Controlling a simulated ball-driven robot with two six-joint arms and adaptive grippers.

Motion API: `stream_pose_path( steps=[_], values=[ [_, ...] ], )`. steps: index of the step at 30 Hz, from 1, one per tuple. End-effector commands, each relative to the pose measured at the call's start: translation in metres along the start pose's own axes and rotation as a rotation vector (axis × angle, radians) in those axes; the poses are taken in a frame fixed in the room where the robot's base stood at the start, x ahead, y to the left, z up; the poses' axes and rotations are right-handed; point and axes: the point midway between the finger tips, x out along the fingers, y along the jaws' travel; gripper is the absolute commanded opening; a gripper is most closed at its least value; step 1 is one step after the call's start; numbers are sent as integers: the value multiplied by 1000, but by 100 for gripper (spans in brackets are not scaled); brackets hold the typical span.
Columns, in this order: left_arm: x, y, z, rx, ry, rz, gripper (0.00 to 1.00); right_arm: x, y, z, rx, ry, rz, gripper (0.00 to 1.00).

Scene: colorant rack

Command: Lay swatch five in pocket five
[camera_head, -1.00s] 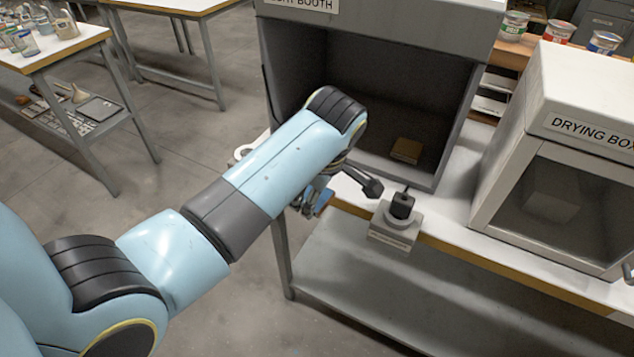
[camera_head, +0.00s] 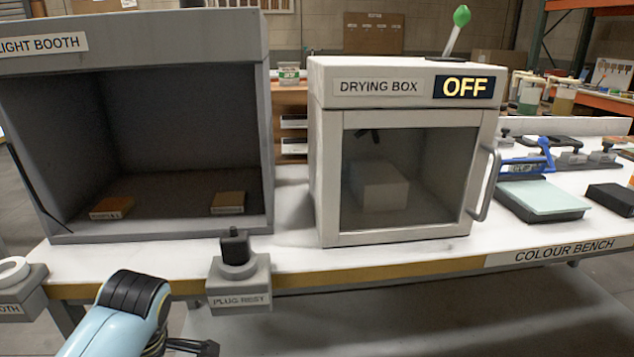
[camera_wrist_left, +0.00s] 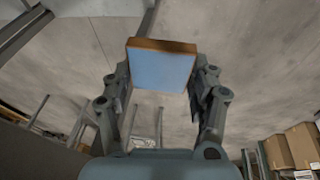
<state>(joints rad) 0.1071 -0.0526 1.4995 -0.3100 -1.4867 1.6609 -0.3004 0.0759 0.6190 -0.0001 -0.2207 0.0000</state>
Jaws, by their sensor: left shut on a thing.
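My left gripper (camera_wrist_left: 160,88) is shut on a square tile, blue on its face with a brown edge, which I take to be a swatch (camera_wrist_left: 161,68); no number on it is readable. The left wrist view shows the tile between the two fingers, with floor behind it. In the head view my left arm comes in at the bottom left, below the bench edge, and only a dark part of the hand shows; the tile is hidden there. No pocket can be made out as pocket five. My right gripper is in neither view.
The open light booth (camera_head: 130,46) holds two small labelled brown blocks (camera_head: 112,208) (camera_head: 228,203). A plug rest (camera_head: 238,275) juts from the bench front. The shut drying box (camera_head: 330,205) reads OFF. Right of it lie a pale green pad (camera_head: 543,198) and a blue-handled clamp (camera_head: 528,163).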

Motion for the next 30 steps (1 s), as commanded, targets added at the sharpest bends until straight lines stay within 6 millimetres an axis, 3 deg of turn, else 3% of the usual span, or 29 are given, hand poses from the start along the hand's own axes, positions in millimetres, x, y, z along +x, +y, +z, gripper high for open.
stream_pose_path(
  steps=[1,3,8,14,24,30],
  values=[
    [12,-2,3,0,0,-1,32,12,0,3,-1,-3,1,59],
    [12,-2,3,0,0,-1,32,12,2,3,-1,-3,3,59],
    [-8,2,-2,-1,0,3,32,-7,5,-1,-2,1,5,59],
    [-55,11,-14,-3,-1,11,32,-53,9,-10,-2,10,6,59],
    [-156,25,-39,-5,-1,17,32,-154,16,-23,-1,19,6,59],
    [-194,30,-49,-5,-1,18,32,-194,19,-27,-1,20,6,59]
  ],
)
